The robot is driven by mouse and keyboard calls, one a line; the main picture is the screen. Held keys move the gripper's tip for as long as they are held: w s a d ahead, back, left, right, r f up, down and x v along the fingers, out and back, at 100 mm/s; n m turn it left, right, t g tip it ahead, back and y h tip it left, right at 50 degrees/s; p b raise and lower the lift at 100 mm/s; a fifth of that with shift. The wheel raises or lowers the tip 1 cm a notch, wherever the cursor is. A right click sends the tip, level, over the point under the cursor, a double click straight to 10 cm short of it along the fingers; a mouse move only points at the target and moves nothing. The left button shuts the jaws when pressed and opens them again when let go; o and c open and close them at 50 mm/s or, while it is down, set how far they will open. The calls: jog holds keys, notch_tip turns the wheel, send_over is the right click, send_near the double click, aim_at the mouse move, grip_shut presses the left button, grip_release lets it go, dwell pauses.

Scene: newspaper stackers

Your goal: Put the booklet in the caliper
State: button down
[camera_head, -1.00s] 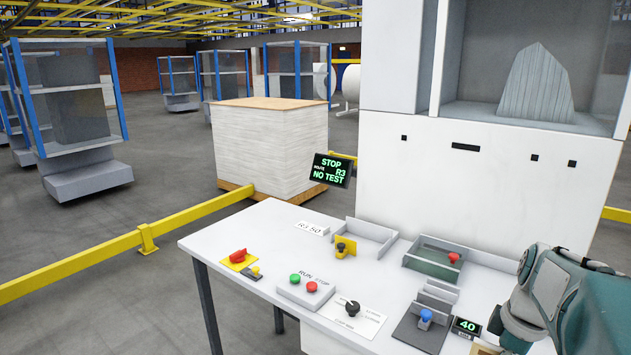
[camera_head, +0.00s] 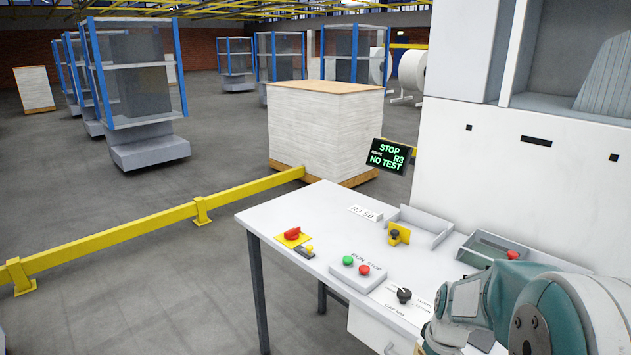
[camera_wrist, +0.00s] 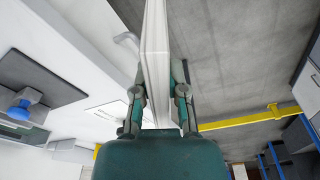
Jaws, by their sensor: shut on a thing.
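The booklet (camera_wrist: 155,35) is a white, thin, folded stack seen edge-on in the wrist view. My gripper (camera_wrist: 160,70) is shut on it, with one teal finger on each side, and it points up out of the picture. What looks like the caliper, a dark grey plate (camera_wrist: 50,75) with a blue knob (camera_wrist: 23,106), lies on the desk at the left of the wrist view, apart from the booklet. In the head view my arm hides the caliper, and the gripper and booklet cannot be made out there.
The white desk (camera_head: 300,215) carries a red switch (camera_head: 292,233), a run/stop box (camera_head: 355,272), a black dial (camera_head: 404,296) and trays at the back. A yellow rail (camera_head: 120,234) runs along the floor. A paper stack (camera_head: 325,125) stands behind. Floor left of the desk is open.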

jog(key=w+a+f+m, duration=0.3)
jog(key=w+a+f, duration=0.6)
jog(key=w+f, duration=0.1)
jog(key=shift+a+f+m, duration=0.25)
jog(key=shift+f+m, duration=0.15)
jog(key=shift+f, duration=0.1)
